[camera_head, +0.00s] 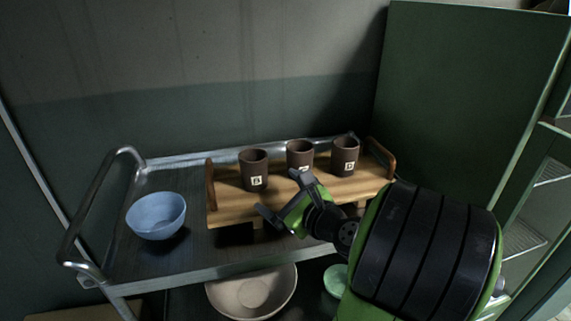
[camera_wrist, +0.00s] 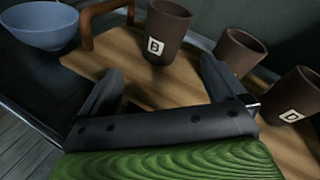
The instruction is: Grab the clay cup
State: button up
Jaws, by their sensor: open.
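Three brown clay cups with white letter labels stand upright in a row on a wooden tray (camera_head: 230,208). The left cup (camera_head: 254,170), the middle cup (camera_head: 299,154) and the right cup (camera_head: 345,156) are apart from each other. My gripper (camera_head: 280,197) is open and empty in front of the tray, near the middle cup. In the wrist view my gripper (camera_wrist: 158,88) has its fingers spread over bare wood. There the cup labelled B (camera_wrist: 166,30) is ahead between the fingers' directions, with another cup (camera_wrist: 240,50) behind the right finger and a third (camera_wrist: 294,95) at the right edge.
The tray stands on a metal cart (camera_head: 190,262) with a raised tube handle at left (camera_head: 90,205). A blue bowl (camera_head: 156,216) sits left of the tray. A beige bowl (camera_head: 250,293) and a green bowl (camera_head: 336,280) are on a lower level. A green cabinet (camera_head: 460,90) stands at right.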

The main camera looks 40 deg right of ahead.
aim_at(295, 148)
jog(key=s+d+r+m+t+h, duration=0.1)
jog(key=s+d+m+h, duration=0.3)
jog(key=s+d+m, duration=0.3)
jog(key=shift+m, duration=0.3)
jog(key=x, duration=1.7)
jog(key=shift+w+d+r, duration=0.1)
jog(key=shift+w+d, duration=0.05)
jog(key=shift+d, duration=0.25)
jog(key=shift+p, duration=0.3)
jog(key=shift+c, duration=1)
jog(key=c, duration=1)
